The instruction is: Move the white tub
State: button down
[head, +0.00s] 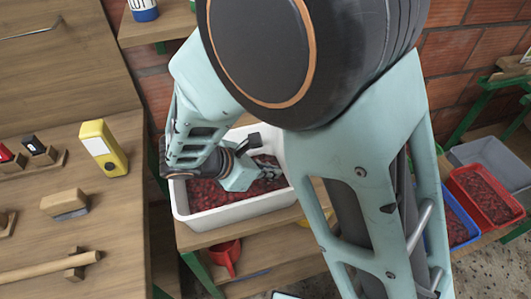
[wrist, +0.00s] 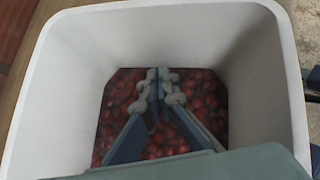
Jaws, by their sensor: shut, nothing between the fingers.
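The white tub (head: 226,214) stands on a wooden shelf in the head view, with dark red berries covering its bottom. Its walls also fill most of the wrist view (wrist: 260,85). My gripper (wrist: 158,78) is shut and empty, pointing down inside the tub over the berries. In the head view my gripper (head: 285,180) reaches over the tub's rim into it. Whether the fingertips touch the berries I cannot tell. My arm hides part of the tub's far and right sides.
A wooden bench (head: 115,225) on the left holds a yellow device (head: 104,148) and a brush (head: 65,204). A red jug (head: 225,256) sits on the lower shelf. On the right are a red crate (head: 484,197) of berries, a blue crate (head: 459,226) and a grey crate (head: 495,158).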

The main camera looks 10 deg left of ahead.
jog(key=shift+w+d, duration=0.4)
jog(key=shift+w, duration=0.05)
jog(key=w+d, duration=0.7)
jog(key=w, duration=0.2)
jog(key=w+d, duration=0.4)
jog(key=shift+w+d, duration=0.25)
jog(key=shift+d, duration=0.05)
jog(key=shift+a, duration=0.1)
